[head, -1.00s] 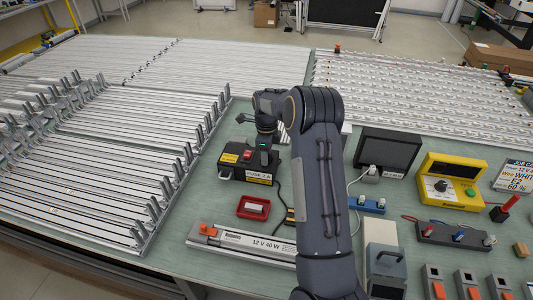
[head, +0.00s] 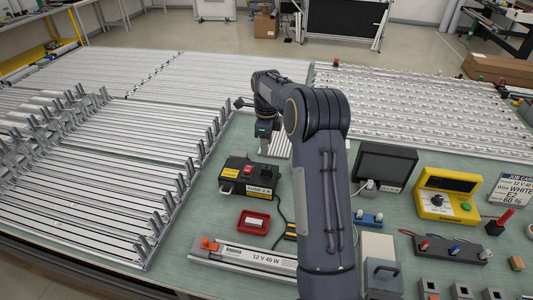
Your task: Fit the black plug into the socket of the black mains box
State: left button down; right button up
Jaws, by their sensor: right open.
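The black mains box (head: 236,180) stands on the green bench mat, with a red switch, yellow labels and a "FUSE 2 A" plate. A dark shape (head: 264,171) sits at its right end, and a black cable runs from that side towards the front. I take this shape to be the black plug, but its seating in the socket is too small to tell. My right gripper (head: 264,146) is open, pointing down just behind and above the box's right end, apart from it. My left gripper is not in view.
A red tray (head: 253,222) and a 12 V 40 W unit (head: 245,256) lie in front of the box. Silver strips (head: 105,185) fill the left. A black-screened device (head: 386,165) and a yellow tester (head: 446,195) stand right of my arm.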

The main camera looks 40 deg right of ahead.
jog(key=s+a+r+n+t+y, duration=0.2)
jog(key=s+a+r+n+t, duration=0.1)
jog(key=s+a+r+n, duration=1.1)
jog(key=s+a+f+n+t+y, duration=0.1)
jog(key=s+a+f+n, duration=0.2)
jog(key=s+a+n, duration=0.2)
jog(key=s+a+f+n+t, duration=0.1)
jog(key=s+a+f+n, duration=0.3)
jog(key=s, duration=0.8)
jog(key=a+n, duration=0.2)
jog(key=n, duration=0.1)
jog(key=shift+n+t+y, duration=0.3)
jog(key=shift+y, duration=0.1)
